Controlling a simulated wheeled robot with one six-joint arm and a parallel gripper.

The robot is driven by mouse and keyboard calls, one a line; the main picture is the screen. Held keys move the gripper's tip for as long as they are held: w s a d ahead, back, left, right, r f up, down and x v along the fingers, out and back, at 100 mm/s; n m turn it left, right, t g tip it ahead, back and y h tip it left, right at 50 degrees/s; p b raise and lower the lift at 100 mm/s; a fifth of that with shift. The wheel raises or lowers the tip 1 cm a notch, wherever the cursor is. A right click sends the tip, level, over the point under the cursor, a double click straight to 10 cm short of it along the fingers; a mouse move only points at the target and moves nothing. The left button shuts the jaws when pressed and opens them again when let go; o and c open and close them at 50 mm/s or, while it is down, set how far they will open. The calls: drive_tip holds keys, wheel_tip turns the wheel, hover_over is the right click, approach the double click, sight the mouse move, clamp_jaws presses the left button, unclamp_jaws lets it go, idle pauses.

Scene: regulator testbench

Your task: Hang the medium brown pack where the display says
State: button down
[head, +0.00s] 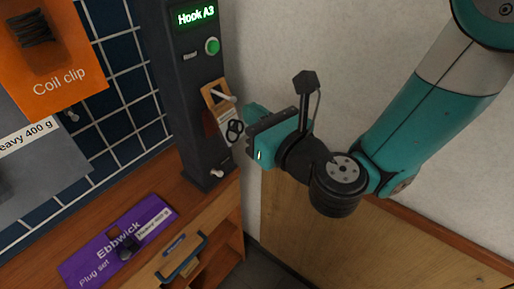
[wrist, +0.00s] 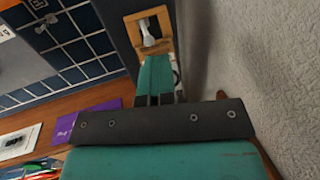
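The brown pack (head: 216,93) is at the front of a dark column, with a white peg through or in front of the opening in its top. Its lower part is pale with a black looped item. The pack's brown top also shows in the wrist view (wrist: 130,28). My gripper (head: 246,112) is at the pack's right side; in the wrist view its fingers (wrist: 156,66) are close together and appear closed on the pack's lower part, which they mostly hide. The display (head: 195,14) on the column reads "Hook A3". No size label is readable on the pack.
The column (head: 187,75) has a green button (head: 212,46) and a lower peg (head: 217,173). A dark grid panel (head: 125,55) with an orange "Coil clip" pack (head: 75,75) stands left. A purple pack (head: 85,262) lies on the wooden bench. A wall is close on the right.

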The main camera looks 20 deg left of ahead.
drive_tip(key=shift+d+f, duration=0.25)
drive_tip(key=shift+f, duration=0.25)
drive_tip(key=shift+d+f, duration=0.1)
drive_tip(key=c, duration=1.4)
unclamp_jaws()
drive_tip(key=shift+f+b, duration=0.1)
drive_tip(key=shift+b, duration=0.2)
